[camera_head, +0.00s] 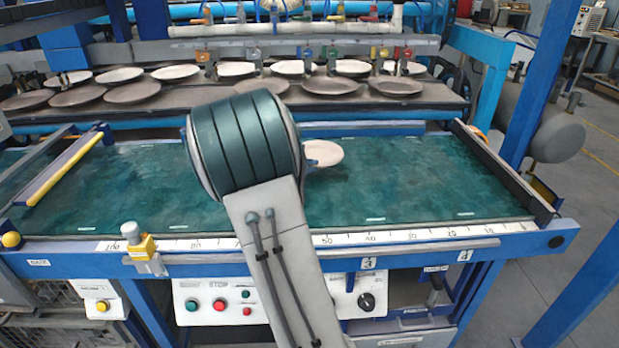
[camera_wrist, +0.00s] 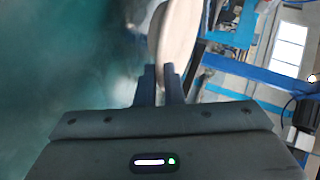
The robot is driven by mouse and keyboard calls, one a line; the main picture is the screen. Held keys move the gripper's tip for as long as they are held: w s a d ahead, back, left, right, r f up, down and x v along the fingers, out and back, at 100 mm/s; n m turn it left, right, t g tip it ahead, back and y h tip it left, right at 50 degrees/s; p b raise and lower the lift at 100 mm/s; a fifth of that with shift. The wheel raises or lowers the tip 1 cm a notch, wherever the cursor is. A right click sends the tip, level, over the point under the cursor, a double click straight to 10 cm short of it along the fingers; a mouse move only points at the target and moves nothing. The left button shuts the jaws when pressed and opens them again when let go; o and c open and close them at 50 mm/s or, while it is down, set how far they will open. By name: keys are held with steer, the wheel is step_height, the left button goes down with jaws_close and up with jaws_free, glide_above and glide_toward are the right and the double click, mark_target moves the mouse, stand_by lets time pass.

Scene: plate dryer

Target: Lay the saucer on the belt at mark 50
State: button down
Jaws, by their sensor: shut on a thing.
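The saucer (camera_head: 323,153) is a pale, round dish seen just right of my arm's thick green-banded joint in the head view. In the wrist view the saucer (camera_wrist: 176,35) stands edge-on ahead of my gripper (camera_wrist: 160,85), whose two dark fingers are shut on its rim. The belt (camera_head: 420,185) is a mottled green surface. The scale (camera_head: 400,237) along its front edge has a 50 mark (camera_head: 327,240) just right of my arm. I cannot tell whether the saucer touches the belt.
Several plates (camera_head: 135,92) lie on a grey rack behind the belt. A yellow-edged bar (camera_head: 65,175) crosses the belt's left end, and a dark rail (camera_head: 500,172) bounds the right. The belt right of the saucer is clear.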

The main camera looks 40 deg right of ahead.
mark_target(309, 187)
step_height(309, 187, down, 4)
steer(key=shift+r+b, duration=0.25)
steer(key=shift+b, duration=0.15)
steer(key=c, duration=2)
jaws_free()
steer(key=shift+f, duration=0.1)
steer(key=shift+o, duration=0.9)
